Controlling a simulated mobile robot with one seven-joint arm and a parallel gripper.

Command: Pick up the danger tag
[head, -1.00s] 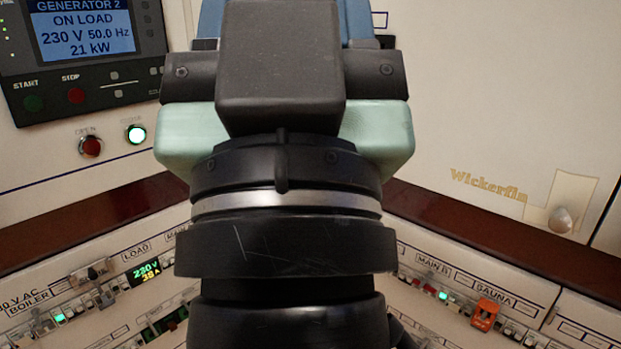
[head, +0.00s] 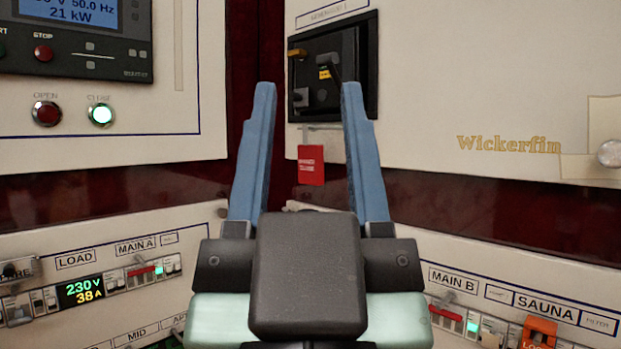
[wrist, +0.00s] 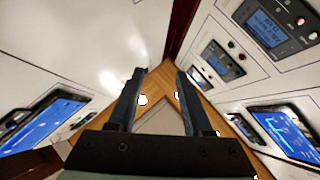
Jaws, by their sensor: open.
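The danger tag (head: 311,165) is a small red card with white lettering. In the head view it hangs below the black breaker recess (head: 333,68) on the right-hand cream panel. My gripper (head: 308,90) is open, its two blue fingers pointing up and away from me. In the picture the tag shows between the fingers, nearer the right one, and nothing is held. I cannot tell how far beyond the fingers the tag is. In the wrist view my open gripper (wrist: 159,72) also shows empty, and I cannot make out the tag there.
A generator panel with a display (head: 70,10) stands at left. Low breaker rows run along both sides, with an orange lock-like piece (head: 538,332) at the sauna label. A knob (head: 609,153) sits at the right edge. The panels meet in a dark red corner.

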